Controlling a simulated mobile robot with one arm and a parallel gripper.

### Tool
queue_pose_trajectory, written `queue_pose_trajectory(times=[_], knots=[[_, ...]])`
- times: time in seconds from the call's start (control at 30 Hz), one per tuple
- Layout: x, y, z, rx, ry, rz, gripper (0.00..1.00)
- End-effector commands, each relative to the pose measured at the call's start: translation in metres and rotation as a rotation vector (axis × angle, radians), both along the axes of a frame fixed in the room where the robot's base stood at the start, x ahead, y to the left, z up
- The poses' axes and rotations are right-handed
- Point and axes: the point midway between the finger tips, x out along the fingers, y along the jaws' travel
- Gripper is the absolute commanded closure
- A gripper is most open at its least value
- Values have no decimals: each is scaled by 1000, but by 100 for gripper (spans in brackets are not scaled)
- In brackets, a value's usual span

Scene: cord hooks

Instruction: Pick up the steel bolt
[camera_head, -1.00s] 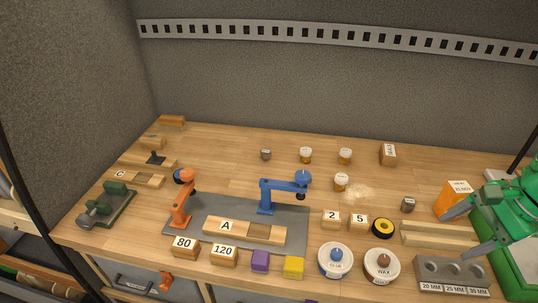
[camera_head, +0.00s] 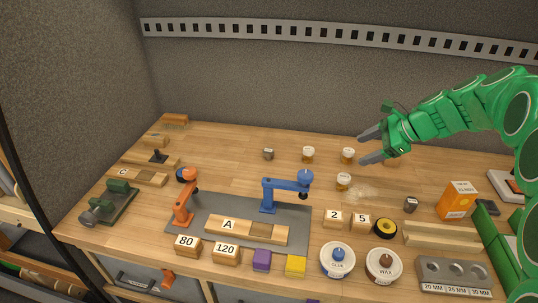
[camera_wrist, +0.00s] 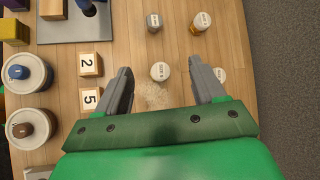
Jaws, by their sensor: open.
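I cannot make out a steel bolt with certainty. Two small grey pieces could be metal: one at the back (camera_head: 268,154) and one right of centre (camera_head: 410,205); their shape is too small to tell. My gripper (camera_head: 362,148) is open and empty, raised above the back right of the bench. In the wrist view, a white-lidded jar (camera_wrist: 160,72) shows between the open fingers (camera_wrist: 162,88), below them and not visibly touched. The same jar (camera_head: 343,181) stands mid-bench in the head view. Two similar jars (camera_head: 308,155) (camera_head: 347,156) stand behind it; their lid writing is unreadable.
Blocks marked 2 (camera_head: 334,218) and 5 (camera_head: 361,222), a yellow-and-black roll (camera_head: 385,228), GLUE (camera_head: 338,260) and WAX (camera_head: 384,265) tubs stand in front. A blue fixture (camera_head: 287,187) rises from the grey mat. An orange box (camera_head: 457,199) stands right.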

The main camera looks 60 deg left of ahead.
Motion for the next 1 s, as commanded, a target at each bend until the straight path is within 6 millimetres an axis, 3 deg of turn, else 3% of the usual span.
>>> queue_pose_trajectory(times=[0.1, 0.47, 0.8, 1.0], knots=[[-2, 38, -9, 23, 52, -13, 31], [-22, 142, -32, 81, 221, -52, 31], [-61, 231, -58, 116, 397, -70, 31], [-87, 271, -72, 125, 492, -73, 31]])
